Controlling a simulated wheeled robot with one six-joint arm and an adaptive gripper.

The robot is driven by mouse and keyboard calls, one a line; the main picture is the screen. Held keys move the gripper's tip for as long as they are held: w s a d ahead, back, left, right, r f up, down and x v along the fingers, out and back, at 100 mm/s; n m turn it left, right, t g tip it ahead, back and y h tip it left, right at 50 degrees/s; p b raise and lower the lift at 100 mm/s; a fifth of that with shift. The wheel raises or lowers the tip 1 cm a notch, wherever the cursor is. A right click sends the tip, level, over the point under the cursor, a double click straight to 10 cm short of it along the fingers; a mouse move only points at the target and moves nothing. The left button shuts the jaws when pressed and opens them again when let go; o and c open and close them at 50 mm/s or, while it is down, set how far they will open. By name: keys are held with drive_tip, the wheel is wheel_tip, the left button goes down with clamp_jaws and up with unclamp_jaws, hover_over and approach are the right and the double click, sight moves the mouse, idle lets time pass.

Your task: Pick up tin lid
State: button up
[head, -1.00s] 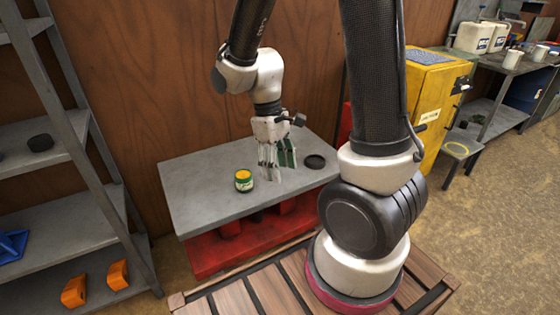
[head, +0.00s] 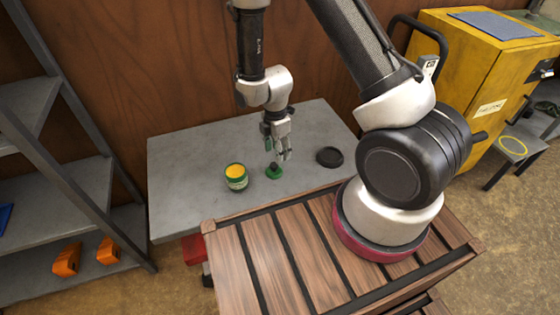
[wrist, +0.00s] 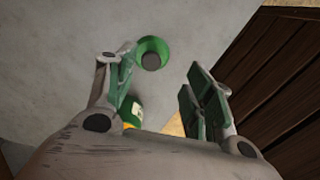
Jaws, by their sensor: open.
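The tin lid (head: 274,173) is a small green disc with a dark knob, lying on the grey bench top. In the wrist view the lid (wrist: 142,46) shows as a green ring with a dark centre, beyond the fingertips and nearer the left finger. My gripper (head: 279,152) is above the bench, just behind and over the lid in the head view. In the wrist view my gripper (wrist: 162,68) has its fingers spread with nothing between them. An open green tin (head: 236,184) with yellow contents stands left of the lid; its edge also shows in the wrist view (wrist: 132,111).
A black round disc (head: 329,157) lies on the grey bench (head: 180,210) right of the lid. Grey shelving (head: 60,190) stands at the left and a yellow cabinet (head: 480,65) at the right. A wooden wall is behind. The bench's left part is clear.

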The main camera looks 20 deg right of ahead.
sight(274, 165)
drive_tip(key=shift+w+a+n+t, duration=0.3)
drive_tip(key=shift+w+n, duration=0.2)
drive_tip(key=shift+n, duration=0.2)
drive_tip(key=shift+f+n, duration=0.1)
drive_tip(key=shift+n, duration=0.2)
drive_tip(key=f, duration=0.7)
drive_tip(key=shift+s+a+f, duration=0.25)
drive_tip(key=shift+a+f, duration=0.05)
drive_tip(key=shift+f, duration=0.05)
drive_tip(key=c, duration=1.1)
